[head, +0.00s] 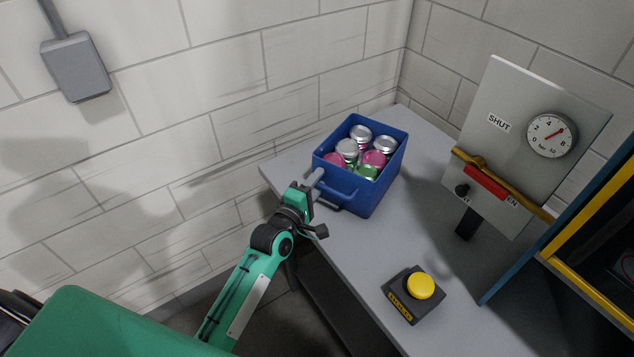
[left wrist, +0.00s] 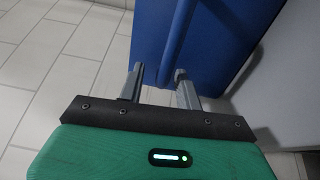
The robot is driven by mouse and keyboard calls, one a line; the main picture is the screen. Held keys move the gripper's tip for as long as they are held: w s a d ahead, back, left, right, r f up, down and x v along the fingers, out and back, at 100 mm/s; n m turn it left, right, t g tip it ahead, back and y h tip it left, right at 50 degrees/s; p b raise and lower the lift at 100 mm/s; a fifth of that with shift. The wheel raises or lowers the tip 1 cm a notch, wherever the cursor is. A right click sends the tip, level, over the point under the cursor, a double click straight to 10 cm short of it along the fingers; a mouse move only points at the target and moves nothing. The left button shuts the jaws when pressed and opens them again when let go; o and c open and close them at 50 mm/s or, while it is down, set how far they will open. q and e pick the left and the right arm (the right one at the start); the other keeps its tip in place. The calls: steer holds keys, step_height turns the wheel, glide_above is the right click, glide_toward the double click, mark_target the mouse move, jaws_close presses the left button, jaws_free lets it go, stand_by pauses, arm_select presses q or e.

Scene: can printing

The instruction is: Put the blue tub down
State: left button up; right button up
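The blue tub (head: 376,196) stands upright on the grey bench top (head: 345,240), near its left edge by the wall. It holds several cans with silver lids and pink or green sides. A handle (head: 337,190) sticks out from its near left side. My left gripper (head: 318,206) is at that handle, its two fingers spread apart. In the left wrist view the open fingers (left wrist: 159,82) are at the blue handle's lower end, with the tub wall (left wrist: 222,45) behind. I cannot tell whether a finger touches the handle. My right gripper is not in view.
A black box with a yellow button (head: 420,285) sits on the bench front. A grey panel (head: 530,140) with a gauge and a brown lever stands at the right, beside a blue and yellow frame (head: 560,240). Bench between tub and button box is clear.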

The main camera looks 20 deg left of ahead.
arm_select(q)
steer(key=b+v, duration=0.2)
steer(key=v, duration=0.9)
steer(key=shift+s, duration=0.35)
steer(key=shift+a, duration=0.1)
steer(key=s+f+m+g+y, duration=0.1)
steer(key=s+f+m+g, duration=0.2)
steer(key=f, duration=1)
steer(key=s+a+f+m+g, duration=0.1)
steer(key=s+f+m+g, duration=0.2)
steer(key=f, duration=1.1)
steer(key=s+f+m+g+y, duration=0.1)
steer(key=s+f+m+g, duration=0.25)
steer(key=f, duration=0.95)
steer(key=s+a+f+m+g, duration=0.1)
steer(key=s+f+m+g, duration=0.1)
steer(key=s+f, duration=0.5)
steer(key=s+a+f+m+g+y, duration=0.1)
steer(key=s+f, duration=0.6)
steer(key=s, duration=0.8)
steer(key=s+a+f+m+g, duration=0.2)
steer(key=s+f+m+g, duration=0.2)
steer(key=s, duration=0.7)
step_height(320, 180, down, 4)
steer(key=shift+a+r+m+y, duration=0.15)
steer(key=shift+r+m+y, duration=0.2)
steer(key=shift+m, duration=0.8)
